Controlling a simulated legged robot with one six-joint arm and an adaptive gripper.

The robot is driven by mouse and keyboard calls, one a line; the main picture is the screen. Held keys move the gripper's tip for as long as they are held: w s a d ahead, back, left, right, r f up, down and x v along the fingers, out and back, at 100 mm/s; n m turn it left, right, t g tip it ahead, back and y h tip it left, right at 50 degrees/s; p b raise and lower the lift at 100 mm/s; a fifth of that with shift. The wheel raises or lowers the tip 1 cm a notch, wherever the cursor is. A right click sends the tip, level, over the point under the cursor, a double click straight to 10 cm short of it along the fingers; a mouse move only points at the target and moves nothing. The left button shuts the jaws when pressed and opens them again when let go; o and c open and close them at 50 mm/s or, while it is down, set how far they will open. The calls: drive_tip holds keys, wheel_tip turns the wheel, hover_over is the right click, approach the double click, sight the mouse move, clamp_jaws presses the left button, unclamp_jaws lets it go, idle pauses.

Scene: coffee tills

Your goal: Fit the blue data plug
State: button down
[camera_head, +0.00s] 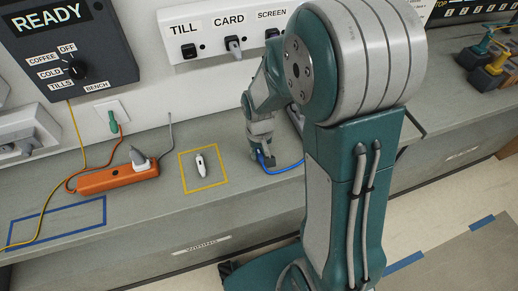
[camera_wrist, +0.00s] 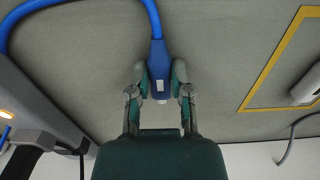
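The blue data plug (camera_wrist: 158,66) sits between the two fingers of my gripper (camera_wrist: 160,92) in the wrist view, with both finger pads against its sides. Its blue cable (camera_wrist: 80,5) curves away over the counter. In the head view my gripper (camera_head: 261,156) is low over the counter, right of the yellow square; the plug is mostly hidden by the fingers, and the blue cable (camera_head: 285,168) runs right behind my arm. A grey device (camera_wrist: 30,115) with an orange light is at the left of the wrist view. I cannot see a clear data socket.
A wall strip (camera_head: 220,38) reads TILL, CARD and SCREEN; a grey plug sits under CARD. A white handheld item (camera_head: 201,165) lies inside the yellow square (camera_head: 182,173). An orange power strip (camera_head: 117,178) is further left.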

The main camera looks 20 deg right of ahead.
sight(259, 153)
drive_tip(key=shift+r, duration=2.55)
wheel_tip(259, 153, up, 26)
drive_tip(key=w+a+f, duration=0.2)
drive_tip(key=a, duration=0.4)
drive_tip(key=w+a+f, duration=0.1)
drive_tip(key=w+a, duration=0.2)
drive_tip(key=a, duration=0.3)
drive_tip(key=shift+f, duration=0.35)
drive_tip(key=shift+w, duration=0.1)
drive_tip(key=shift+w, duration=1.5)
drive_tip(key=shift+w, duration=1.1)
